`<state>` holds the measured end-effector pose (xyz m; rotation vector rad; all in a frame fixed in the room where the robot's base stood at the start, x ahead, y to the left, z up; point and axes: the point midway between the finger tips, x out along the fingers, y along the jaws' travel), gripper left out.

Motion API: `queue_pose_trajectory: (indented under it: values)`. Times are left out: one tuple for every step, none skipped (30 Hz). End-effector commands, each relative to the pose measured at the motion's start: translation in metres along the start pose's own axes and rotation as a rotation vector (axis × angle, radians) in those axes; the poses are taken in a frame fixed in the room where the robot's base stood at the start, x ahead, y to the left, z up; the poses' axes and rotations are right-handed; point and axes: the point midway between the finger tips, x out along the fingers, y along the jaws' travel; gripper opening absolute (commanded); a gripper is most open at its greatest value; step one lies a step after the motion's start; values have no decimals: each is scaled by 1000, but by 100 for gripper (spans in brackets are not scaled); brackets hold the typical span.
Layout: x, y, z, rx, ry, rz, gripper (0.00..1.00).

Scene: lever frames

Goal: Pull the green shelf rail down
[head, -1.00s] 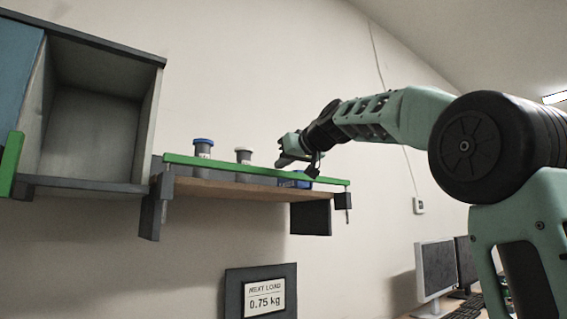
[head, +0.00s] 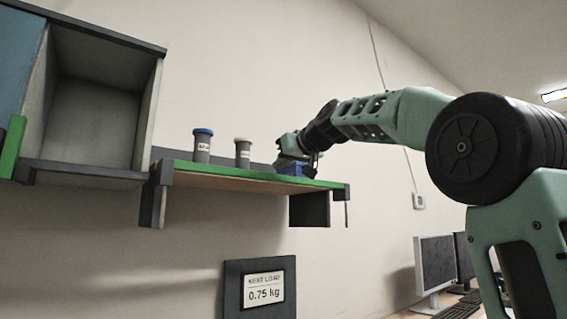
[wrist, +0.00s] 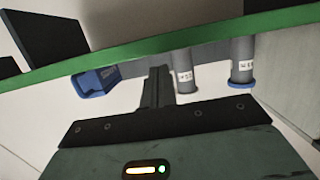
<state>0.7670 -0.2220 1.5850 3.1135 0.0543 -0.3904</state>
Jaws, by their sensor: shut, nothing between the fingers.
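The green shelf rail (head: 245,177) runs along the front edge of the wall shelf. It sits low, level with the board, and the jars and blue bin show clear above it. In the wrist view, which looks upside down, the rail (wrist: 130,52) crosses the upper part of the picture. My gripper (head: 303,156) is at the right part of the shelf, close to the blue bin (head: 291,169). In the wrist view its shut, empty fingers (wrist: 158,72) point toward the rail; I cannot tell whether they touch it.
A blue-lidded jar (head: 202,146) and a white-lidded jar (head: 242,153) stand on the shelf, left of my gripper. An open cabinet (head: 88,115) is at the left. A sign (head: 262,289) reading 0.75 kg is below. Monitors (head: 436,266) stand lower right.

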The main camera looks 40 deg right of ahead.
Motion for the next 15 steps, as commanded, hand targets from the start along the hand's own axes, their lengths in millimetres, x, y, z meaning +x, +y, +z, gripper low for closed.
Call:
queue_pose_trajectory:
  values:
    - [-2,-2,-15,-2,2,-1,0]
    - [-3,-3,-18,-2,3,-1,0]
    - [-3,-4,-24,-2,4,-1,0]
    - [-3,-5,-28,-2,5,-1,0]
    - [-4,-6,-32,-1,5,-1,0]
    - [-6,-6,-33,-1,7,-1,0]
    - [-13,-6,-27,-2,10,1,0]
    - [-19,-6,-26,-2,11,2,0]
    - [-27,-5,-25,-2,10,2,0]
    - [-33,-5,-25,-2,12,3,0]
    - [-39,-5,-25,-2,11,3,0]
    - [-47,-5,-25,-2,11,2,0]
    - [-53,-6,-25,-2,12,2,0]
    - [-59,-6,-25,-2,11,2,0]
    - [-66,-6,-25,-3,11,2,0]
